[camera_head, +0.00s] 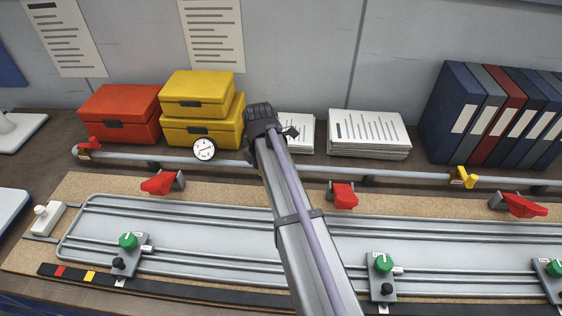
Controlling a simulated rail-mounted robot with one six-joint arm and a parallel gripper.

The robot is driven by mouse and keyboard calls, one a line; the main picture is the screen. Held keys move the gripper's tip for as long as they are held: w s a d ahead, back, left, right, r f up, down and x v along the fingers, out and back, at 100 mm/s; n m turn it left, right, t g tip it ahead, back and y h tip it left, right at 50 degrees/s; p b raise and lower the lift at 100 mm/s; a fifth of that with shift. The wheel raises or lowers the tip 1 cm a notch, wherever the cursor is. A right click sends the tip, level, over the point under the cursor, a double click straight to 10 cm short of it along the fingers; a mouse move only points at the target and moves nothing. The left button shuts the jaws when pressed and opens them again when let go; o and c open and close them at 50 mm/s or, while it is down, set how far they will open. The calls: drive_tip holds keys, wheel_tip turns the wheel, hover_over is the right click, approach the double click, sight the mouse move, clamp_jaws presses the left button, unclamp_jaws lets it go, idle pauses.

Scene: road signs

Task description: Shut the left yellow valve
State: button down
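A grey pipe (400,175) runs along the back of the bench. One yellow valve (464,177) shows on it, at the right of the view. No other yellow valve is visible; the stretch of pipe behind my arm is hidden. My gripper (268,124) is at the middle of the view, seen from behind, over the pipe area in front of the yellow boxes and paper. It is well to the left of the visible yellow valve. Its fingers are mostly hidden, so I cannot see their opening or anything between them.
A red valve (88,144) and a gauge (204,149) are on the pipe's left part. Red levers (162,184), (343,195), (519,205) stand in front. Red box (121,112), yellow boxes (203,120), paper stack (368,134) and binders (490,115) stand behind. Green knobs (128,241) are nearer.

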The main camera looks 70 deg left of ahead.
drive_tip(key=shift+w, duration=0.1)
idle(0.4)
drive_tip(key=c, duration=0.9)
unclamp_jaws()
drive_tip(key=shift+r, duration=0.1)
wheel_tip(320, 180, up, 11)
drive_tip(key=p, duration=1.1)
drive_tip(key=shift+d, duration=0.1)
drive_tip(key=shift+f, duration=0.2)
